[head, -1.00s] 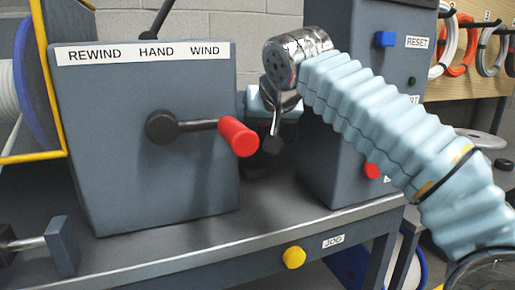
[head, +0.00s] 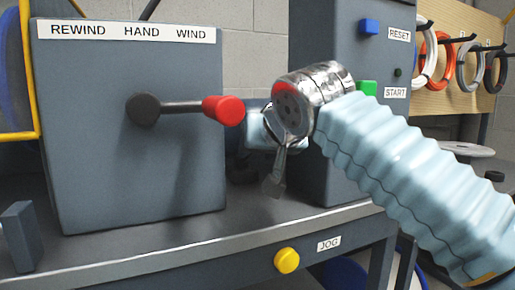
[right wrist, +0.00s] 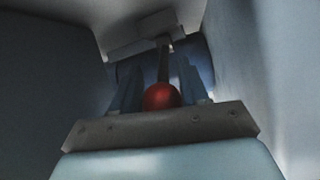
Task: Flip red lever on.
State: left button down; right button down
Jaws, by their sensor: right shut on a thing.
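The red lever shows in the right wrist view as a round red knob (right wrist: 161,97) on a dark stem that runs away to a pale plate. My right gripper (right wrist: 158,82) has its two bluish fingers on either side of it and is shut on it. In the head view the right gripper (head: 258,130) reaches into the gap between the grey rewind box and the taller cabinet. My metal wrist and the box corner hide the knob there, so the lever's position cannot be read. My left gripper is not in view.
The rewind box (head: 120,180) carries a crank with a red grip (head: 224,110) close to my right gripper. The cabinet (head: 335,40) has a blue button (head: 369,26) and green button (head: 367,88). A yellow jog button (head: 287,261) sits on the bench front.

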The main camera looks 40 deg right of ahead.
jog(key=shift+f, duration=0.25)
jog(key=c, duration=0.7)
grip_release()
jog(key=shift+r, duration=0.15)
jog(key=shift+p+v, duration=1.5)
jog(key=shift+v, duration=5.35)
jog(key=shift+w, duration=0.1)
